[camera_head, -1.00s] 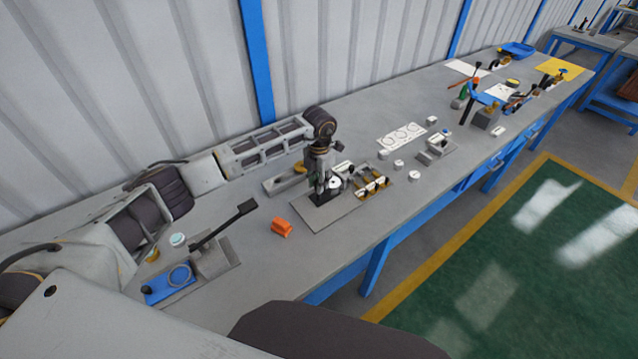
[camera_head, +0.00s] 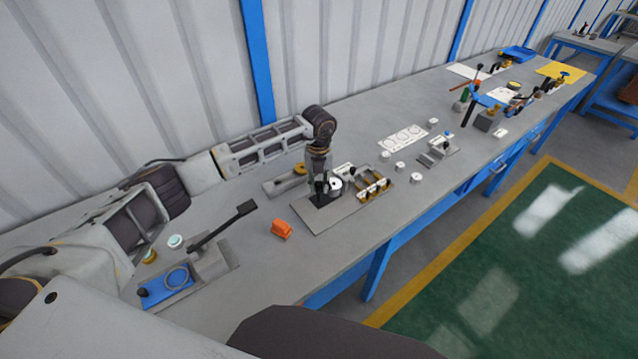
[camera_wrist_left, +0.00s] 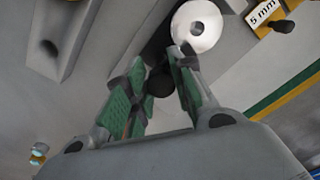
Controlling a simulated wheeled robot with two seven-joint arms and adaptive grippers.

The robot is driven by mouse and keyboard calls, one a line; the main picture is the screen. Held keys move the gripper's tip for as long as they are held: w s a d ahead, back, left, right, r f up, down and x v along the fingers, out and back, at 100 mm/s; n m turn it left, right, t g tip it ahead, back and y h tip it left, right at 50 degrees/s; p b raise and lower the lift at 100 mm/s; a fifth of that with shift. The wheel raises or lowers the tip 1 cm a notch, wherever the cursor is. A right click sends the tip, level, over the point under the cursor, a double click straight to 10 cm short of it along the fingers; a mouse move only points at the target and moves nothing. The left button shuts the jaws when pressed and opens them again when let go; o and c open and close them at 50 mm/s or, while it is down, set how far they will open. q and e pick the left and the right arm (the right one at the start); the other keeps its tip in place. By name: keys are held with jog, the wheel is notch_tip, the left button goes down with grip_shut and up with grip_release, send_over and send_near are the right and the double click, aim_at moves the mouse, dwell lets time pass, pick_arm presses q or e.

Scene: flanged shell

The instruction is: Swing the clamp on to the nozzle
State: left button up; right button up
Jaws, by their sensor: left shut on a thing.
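My left gripper (camera_head: 321,186) points down over a grey base plate (camera_head: 313,217) on the bench. In the left wrist view its green-padded fingers (camera_wrist_left: 155,88) stand on both sides of a dark round knob (camera_wrist_left: 160,82), which I take to be the clamp's handle. They are shut on it. A white round part with a centre hole (camera_wrist_left: 196,25), likely the nozzle, lies just beyond the fingertips. It also shows beside the gripper in the head view (camera_head: 336,184). The fingers hide most of the clamp, so I cannot tell whether it touches the white part. My right gripper is not in view.
A rack with yellow parts (camera_head: 372,185) stands close right of the gripper. A blue plate fixture with a black lever (camera_head: 225,226) is at left. The bench between it and the orange block is clear.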

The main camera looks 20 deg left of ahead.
aim_at(318, 182)
pick_arm(q)
jog(key=shift+w+a+r+n, duration=0.1)
jog(key=shift+n, duration=1.1)
jog(key=o, duration=1)
jog(key=shift+r, duration=0.1)
jog(key=shift+r, duration=5.85)
jog(key=shift+f, duration=0.1)
